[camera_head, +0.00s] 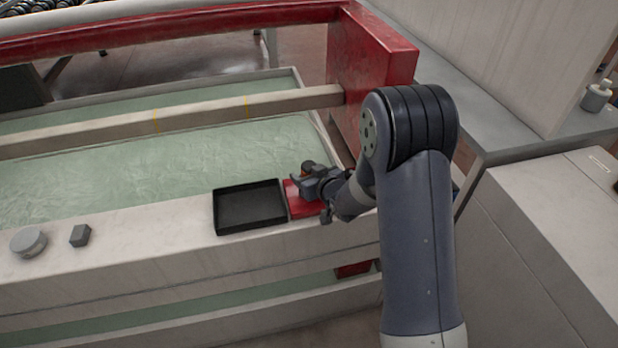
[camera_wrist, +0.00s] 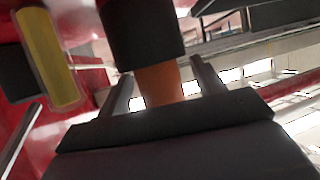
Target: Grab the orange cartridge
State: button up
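The orange cartridge (camera_wrist: 158,84) shows in the wrist view between the two fingers of my gripper (camera_wrist: 165,85), with a wide black end (camera_wrist: 142,30) on it. A gap shows between the orange part and each finger, so my gripper looks open around it. In the head view my gripper (camera_head: 312,184) is over a red block (camera_head: 303,205) at the right end of the ledge. Only a small orange-brown bit of the cartridge (camera_head: 307,167) shows there, mostly hidden by my gripper.
A black tray (camera_head: 221,213) lies on the ledge just left of the red block. Further left are a grey cube (camera_head: 80,236) and a round grey disc (camera_head: 28,242). A red machine post (camera_head: 375,70) stands behind my gripper. A yellow cylinder (camera_wrist: 48,58) shows in the wrist view.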

jog(key=c, duration=1.1)
jog(key=shift+r, duration=0.1)
